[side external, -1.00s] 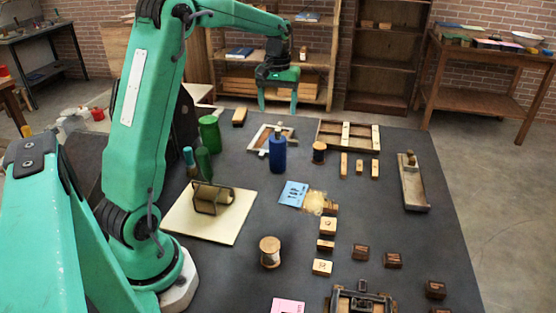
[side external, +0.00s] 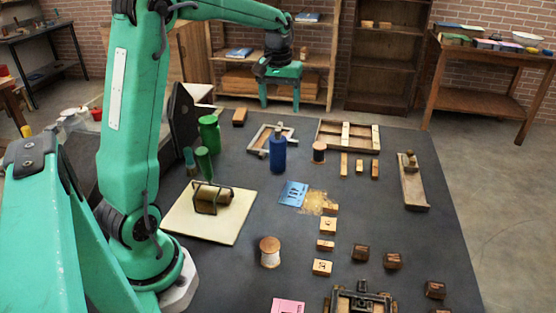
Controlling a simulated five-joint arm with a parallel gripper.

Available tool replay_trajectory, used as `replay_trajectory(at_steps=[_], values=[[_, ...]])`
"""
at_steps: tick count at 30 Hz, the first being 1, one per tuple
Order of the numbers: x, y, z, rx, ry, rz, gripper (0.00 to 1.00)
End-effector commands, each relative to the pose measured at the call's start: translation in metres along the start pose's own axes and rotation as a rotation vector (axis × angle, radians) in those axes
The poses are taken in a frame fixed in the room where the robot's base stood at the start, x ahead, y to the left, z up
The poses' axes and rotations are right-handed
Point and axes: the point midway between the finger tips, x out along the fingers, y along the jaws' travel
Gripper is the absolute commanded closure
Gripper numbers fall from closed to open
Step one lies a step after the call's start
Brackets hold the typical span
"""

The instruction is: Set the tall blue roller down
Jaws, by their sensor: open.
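The tall blue roller (side external: 277,156) stands upright on the dark table, just in front of a small wooden frame (side external: 262,139). My gripper (side external: 280,108) is open and empty, with its two green fingers pointing down. In the picture it shows above the blue roller, clear of it, near the table's back edge. Its exact height over the table is hard to tell.
Green cylinders (side external: 209,132) stand to the left, and a short dark spool (side external: 319,152) stands right of the blue roller. A pale board (side external: 236,228) carries a hand roller. A blue card (side external: 293,194) and several wooden blocks lie nearer. The right table edge is mostly clear.

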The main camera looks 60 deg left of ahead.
Motion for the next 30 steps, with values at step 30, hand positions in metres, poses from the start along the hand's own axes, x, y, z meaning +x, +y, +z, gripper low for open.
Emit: replay_trajectory(at_steps=[30], values=[[-0.049,0.019,0.230,0.562,0.341,0.140,0.30]])
